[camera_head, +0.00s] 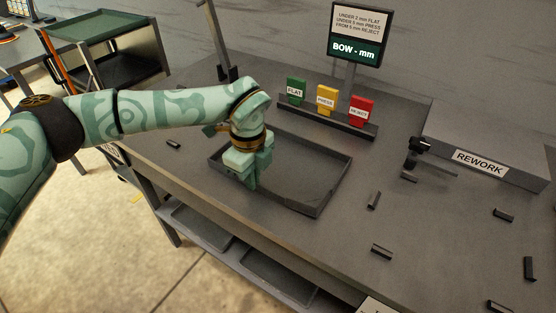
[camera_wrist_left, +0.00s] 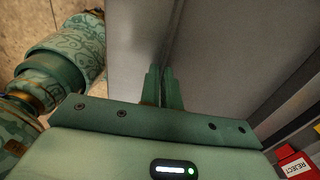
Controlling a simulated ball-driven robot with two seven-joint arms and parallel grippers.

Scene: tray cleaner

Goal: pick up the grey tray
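The grey tray (camera_head: 305,178) is a shallow, empty rectangle at the middle of the grey workbench, and it appears to rest flat on it. My left gripper (camera_head: 249,182) reaches down over the tray's near long side and covers part of that rim. In the left wrist view, the two fingers (camera_wrist_left: 163,88) are close together with the tray's thin wall (camera_wrist_left: 169,45) between them, so the gripper looks shut on the rim. The fingertips' lower ends are hidden. My right gripper is in neither view.
Behind the tray stands a rack with green FLAT (camera_head: 296,91), yellow PRESS (camera_head: 326,100) and red REJECT (camera_head: 360,112) tags. A REWORK box (camera_head: 490,150) is at right. Several small dark pieces (camera_head: 374,200) lie on the bench (camera_head: 345,235). A shelf cart (camera_head: 108,42) stands back left.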

